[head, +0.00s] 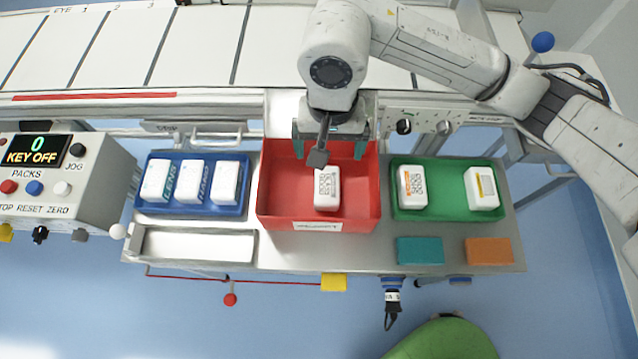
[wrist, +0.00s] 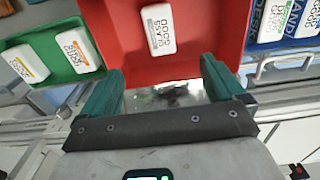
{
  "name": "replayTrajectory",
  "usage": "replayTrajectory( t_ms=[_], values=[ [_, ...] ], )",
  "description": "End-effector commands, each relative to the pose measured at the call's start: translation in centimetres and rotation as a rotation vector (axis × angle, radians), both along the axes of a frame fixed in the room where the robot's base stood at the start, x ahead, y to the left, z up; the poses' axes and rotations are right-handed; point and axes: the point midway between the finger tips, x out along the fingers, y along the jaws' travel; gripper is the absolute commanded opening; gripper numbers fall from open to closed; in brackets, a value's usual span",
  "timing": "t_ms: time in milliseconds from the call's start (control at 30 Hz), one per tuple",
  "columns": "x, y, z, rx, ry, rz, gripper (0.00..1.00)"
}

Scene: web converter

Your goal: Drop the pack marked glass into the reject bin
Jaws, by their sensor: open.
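The red bin (head: 269,200) stands in the middle of the bench, with a white label (head: 318,226) on its front that I cannot read. A white pack with dark print (head: 327,187) lies in it; its word is not clear enough to read. In the wrist view the pack (wrist: 160,28) lies on the red floor, beyond my fingertips and apart from them. My gripper (head: 330,148) is over the back of the red bin, its teal fingers (wrist: 162,72) wide apart with nothing between them. No pack in view is readable as marked glass.
A blue tray (head: 190,210) with three white packs stands left of the bin; a green tray (head: 442,196) with two packs stands right. A control box (head: 60,180) reads KEY OFF. Teal (head: 420,250) and orange (head: 489,250) blocks lie at front right. The conveyor runs behind.

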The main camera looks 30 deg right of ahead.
Motion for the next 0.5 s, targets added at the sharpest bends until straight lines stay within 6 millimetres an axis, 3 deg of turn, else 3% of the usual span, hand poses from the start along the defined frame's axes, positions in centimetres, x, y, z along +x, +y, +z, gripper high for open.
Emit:
replayTrajectory(
  t_ms=[300, 500],
  values=[
    [0.1, -0.1, 5.7, -0.004, -0.003, 0.002, 0.96],
    [0.0, 0.0, 7.3, -0.001, -0.001, 0.0, 0.96]
  ],
)
